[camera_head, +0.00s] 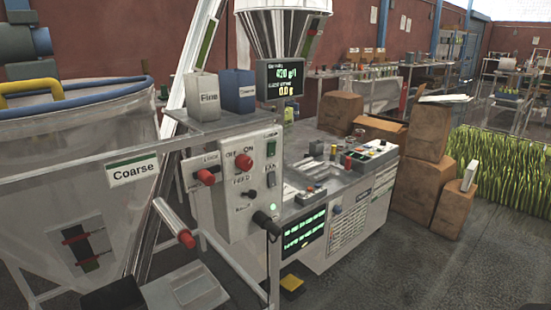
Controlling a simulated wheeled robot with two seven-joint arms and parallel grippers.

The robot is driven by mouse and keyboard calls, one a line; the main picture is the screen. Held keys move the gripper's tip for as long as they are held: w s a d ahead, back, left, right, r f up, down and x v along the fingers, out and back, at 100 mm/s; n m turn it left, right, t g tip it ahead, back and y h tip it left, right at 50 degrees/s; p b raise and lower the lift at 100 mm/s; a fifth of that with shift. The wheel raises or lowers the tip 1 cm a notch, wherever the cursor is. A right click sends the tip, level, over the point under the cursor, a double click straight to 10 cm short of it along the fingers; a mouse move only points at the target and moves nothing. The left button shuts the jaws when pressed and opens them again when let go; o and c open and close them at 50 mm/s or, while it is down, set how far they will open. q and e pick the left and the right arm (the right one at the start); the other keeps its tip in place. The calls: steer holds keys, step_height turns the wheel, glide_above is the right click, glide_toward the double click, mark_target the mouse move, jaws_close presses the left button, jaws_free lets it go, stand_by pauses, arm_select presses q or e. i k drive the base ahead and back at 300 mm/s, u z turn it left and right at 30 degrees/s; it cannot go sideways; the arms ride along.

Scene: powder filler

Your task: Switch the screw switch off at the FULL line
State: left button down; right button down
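The grey control panel (248,186) stands near the middle of the head view. It has a red knob (243,162) below the words OFF and ON, a black switch (271,179) and a lit green light (272,206). A black knob-like part (262,217) juts out at its lower right. The small labels are too blurred to tell which control is the screw switch. I can make out no FULL line. Neither of my grippers can be made out in this view.
A display (279,79) above the panel reads 0.0 g. A large hopper marked Coarse (80,150) fills the left. A red-tipped lever (184,237) juts out before the machine. Cardboard boxes (425,185) stand at right; the floor (430,270) in front is clear.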

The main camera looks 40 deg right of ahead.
mark_target(271, 145)
steer(key=z, duration=0.6)
steer(key=i, duration=0.85)
